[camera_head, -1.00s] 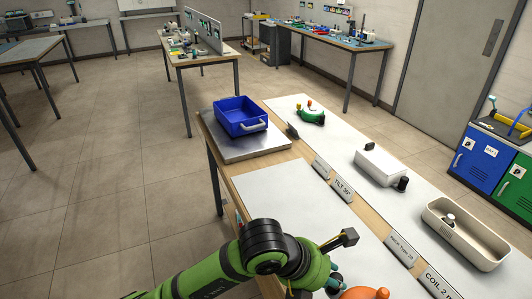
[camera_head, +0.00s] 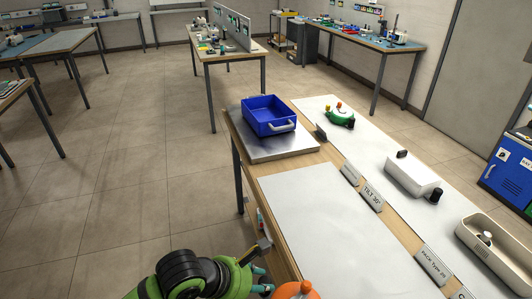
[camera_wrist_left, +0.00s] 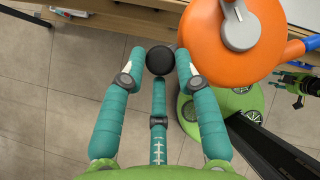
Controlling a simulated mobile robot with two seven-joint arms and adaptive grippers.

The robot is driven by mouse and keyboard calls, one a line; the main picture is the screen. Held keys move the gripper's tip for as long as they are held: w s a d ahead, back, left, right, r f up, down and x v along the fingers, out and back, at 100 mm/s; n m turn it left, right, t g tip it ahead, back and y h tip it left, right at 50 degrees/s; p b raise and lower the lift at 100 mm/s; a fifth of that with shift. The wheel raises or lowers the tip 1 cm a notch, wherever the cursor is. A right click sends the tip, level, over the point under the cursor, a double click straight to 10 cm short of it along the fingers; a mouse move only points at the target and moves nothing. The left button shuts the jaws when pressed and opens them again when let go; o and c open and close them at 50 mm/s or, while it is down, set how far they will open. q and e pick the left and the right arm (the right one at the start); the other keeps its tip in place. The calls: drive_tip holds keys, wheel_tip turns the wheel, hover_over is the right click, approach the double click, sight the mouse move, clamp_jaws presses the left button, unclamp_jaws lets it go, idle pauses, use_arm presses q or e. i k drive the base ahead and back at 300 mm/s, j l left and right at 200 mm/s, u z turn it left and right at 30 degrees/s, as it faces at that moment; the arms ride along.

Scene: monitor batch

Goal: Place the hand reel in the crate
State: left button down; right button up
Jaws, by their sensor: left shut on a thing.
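The orange hand reel (camera_head: 296,291) shows at the bottom edge of the head view, mostly cut off. In the left wrist view the reel (camera_wrist_left: 205,45) has a round orange body, a grey crank, a black knob (camera_wrist_left: 160,61) and a blue part at the right. My left gripper (camera_head: 262,284) is shut on the reel, with its teal fingers (camera_wrist_left: 160,72) around the black knob. The blue crate (camera_head: 272,131) is open, with a pale front handle, and stands on a grey metal plate at the far left table end.
The pale mat (camera_head: 335,225) in front of the crate's plate is bare. A green device (camera_head: 341,118), a white box (camera_head: 408,175) and a beige tray (camera_head: 481,246) stand along the table's right side. Small label signs (camera_head: 371,198) line the middle.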

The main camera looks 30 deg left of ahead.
sight(267, 117)
drive_tip(key=i+j, duration=0.2)
drive_tip(key=j, duration=0.25)
drive_tip(key=i+j, duration=0.2)
drive_tip(key=j, duration=0.3)
drive_tip(key=i+j+z, duration=0.1)
drive_tip(key=j, duration=0.35)
drive_tip(key=i+j, duration=0.25)
drive_tip(key=j, duration=0.25)
drive_tip(key=i+j+z, duration=0.1)
drive_tip(key=j, duration=0.4)
drive_tip(key=i+j, duration=0.2)
drive_tip(key=j, duration=0.3)
drive_tip(key=i+j, duration=0.15)
drive_tip(key=j, duration=0.35)
drive_tip(key=i+j+z, duration=0.1)
drive_tip(key=j, duration=0.4)
drive_tip(key=i, duration=0.05)
